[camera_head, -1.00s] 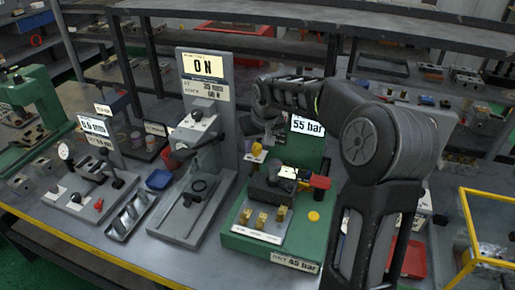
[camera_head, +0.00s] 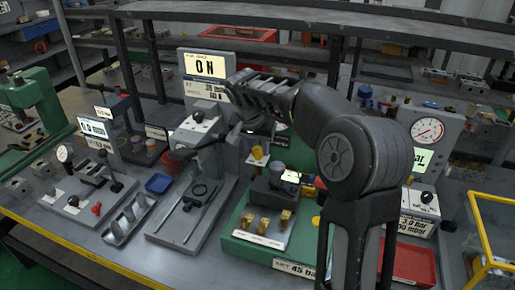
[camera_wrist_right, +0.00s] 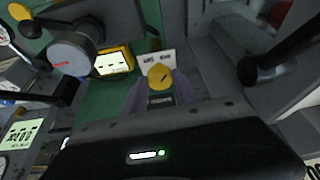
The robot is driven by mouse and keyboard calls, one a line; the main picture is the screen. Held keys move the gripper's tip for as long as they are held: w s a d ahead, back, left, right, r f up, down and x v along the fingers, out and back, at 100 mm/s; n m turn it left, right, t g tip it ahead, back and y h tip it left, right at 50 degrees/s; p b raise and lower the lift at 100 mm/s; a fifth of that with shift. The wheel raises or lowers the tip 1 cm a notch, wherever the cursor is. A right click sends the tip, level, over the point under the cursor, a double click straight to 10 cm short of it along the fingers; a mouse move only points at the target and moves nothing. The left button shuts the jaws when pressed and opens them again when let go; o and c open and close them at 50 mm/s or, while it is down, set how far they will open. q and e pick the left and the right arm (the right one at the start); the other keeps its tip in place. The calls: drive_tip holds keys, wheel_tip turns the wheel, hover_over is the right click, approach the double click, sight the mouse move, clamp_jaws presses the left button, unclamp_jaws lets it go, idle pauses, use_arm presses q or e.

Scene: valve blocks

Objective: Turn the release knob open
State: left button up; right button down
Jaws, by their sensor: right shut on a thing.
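A yellow knob (camera_wrist_right: 160,77) with a dark line on its face sits between the fingertips of my right gripper (camera_wrist_right: 158,94) in the right wrist view. That gripper is shut on it, with a finger on each side. In the head view a yellow knob (camera_head: 258,154) shows beside the green block station (camera_head: 240,246), under my right arm; I cannot tell if it is the same one. My right fingertips are mostly hidden there by the arm. A white label (camera_wrist_right: 158,59) stands just behind the held knob. My left gripper is not in view.
The grey station with the ON sign (camera_head: 203,67) stands close left of my right arm. A round gauge panel (camera_head: 429,133) and a red tray (camera_head: 413,262) are at the right. A dark round-ended handle (camera_wrist_right: 262,70) juts in at the right of the wrist view.

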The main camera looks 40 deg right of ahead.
idle(0.3)
drive_tip(key=c, duration=1)
unclamp_jaws()
drive_tip(key=shift+r, duration=0.1)
drive_tip(key=v, duration=0.7)
drive_tip(key=shift+a+r, duration=0.2)
drive_tip(key=shift+r, duration=0.05)
